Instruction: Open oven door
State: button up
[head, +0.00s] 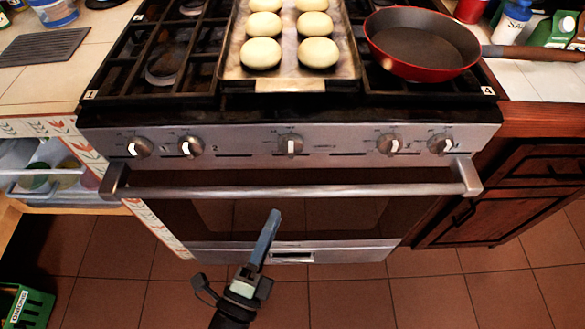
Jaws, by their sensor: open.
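The oven door (345,216) is dark glass with a pale metal frame, and it looks shut. Its handle (300,191) is a long silver bar across the top of the door, on a bracket at each end. My gripper (268,228) is in front of the door, below the handle and left of the middle. It looks apart from the handle. It is seen nearly edge-on, so one long grey-blue finger shows clearly and the other is mostly hidden. Nothing shows between the fingers.
Several knobs (291,145) line the panel above the handle. A baking tray (292,86) with several pale buns and a red pan (420,45) stand on the stove. A green crate (28,306) stands lower left. Tiled floor lies clear at right.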

notch_tip(320, 180, up, 2)
send_over(292, 177)
jog(key=s, duration=0.4)
jog(key=shift+w, duration=0.1)
grip_shut()
dwell(1.0)
